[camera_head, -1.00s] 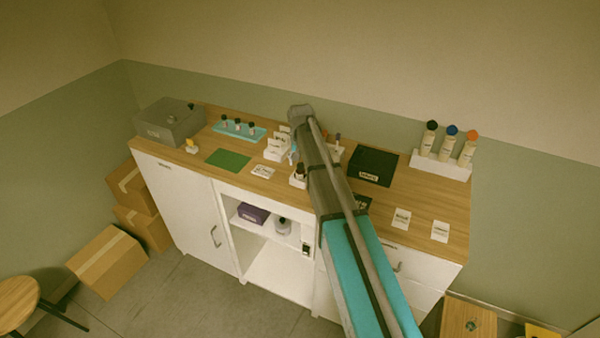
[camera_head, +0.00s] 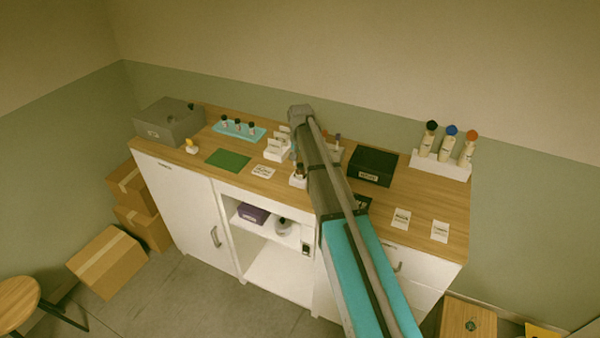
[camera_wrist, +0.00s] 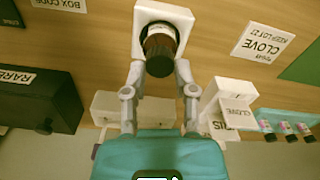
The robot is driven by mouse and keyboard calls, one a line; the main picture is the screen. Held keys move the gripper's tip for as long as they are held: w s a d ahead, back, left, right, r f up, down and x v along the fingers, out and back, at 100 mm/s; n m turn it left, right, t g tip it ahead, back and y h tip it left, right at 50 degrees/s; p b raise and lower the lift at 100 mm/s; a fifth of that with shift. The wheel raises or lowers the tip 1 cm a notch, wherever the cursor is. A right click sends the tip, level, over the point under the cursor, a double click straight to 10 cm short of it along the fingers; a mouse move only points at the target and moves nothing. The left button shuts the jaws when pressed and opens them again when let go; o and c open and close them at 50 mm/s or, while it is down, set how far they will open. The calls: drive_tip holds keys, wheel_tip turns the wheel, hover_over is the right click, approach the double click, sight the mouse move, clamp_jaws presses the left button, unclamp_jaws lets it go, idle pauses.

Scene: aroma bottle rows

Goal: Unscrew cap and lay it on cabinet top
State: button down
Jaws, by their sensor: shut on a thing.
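In the wrist view, a brown bottle with a dark cap (camera_wrist: 159,56) stands in a white square holder (camera_wrist: 144,14). My gripper (camera_wrist: 159,72) has one finger on each side of the cap and is shut on it. The contact points are partly hidden. In the head view, the bottle (camera_head: 300,169) and its holder (camera_head: 297,181) show just left of my arm, which hides most of my gripper. The wooden cabinet top (camera_head: 440,197) extends on both sides. I cannot tell whether the cap has turned or come loose.
A CLOVE card (camera_wrist: 263,43) and white blocks (camera_wrist: 230,103) lie close by. A black box (camera_head: 371,166) and a rack with several bottles (camera_head: 440,166) stand right. A green mat (camera_head: 228,159), a teal tray of small bottles (camera_head: 239,131) and a grey box (camera_head: 169,122) are left.

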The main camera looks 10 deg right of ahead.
idle(0.3)
drive_tip(key=n, duration=0.4)
drive_tip(key=shift+s, duration=0.1)
drive_tip(key=n, duration=0.4)
drive_tip(key=shift+n, duration=0.4)
drive_tip(key=n, duration=0.5)
drive_tip(key=shift+n, duration=2.3)
drive_tip(key=shift+c, duration=2.4)
unclamp_jaws()
drive_tip(key=shift+m, duration=0.3)
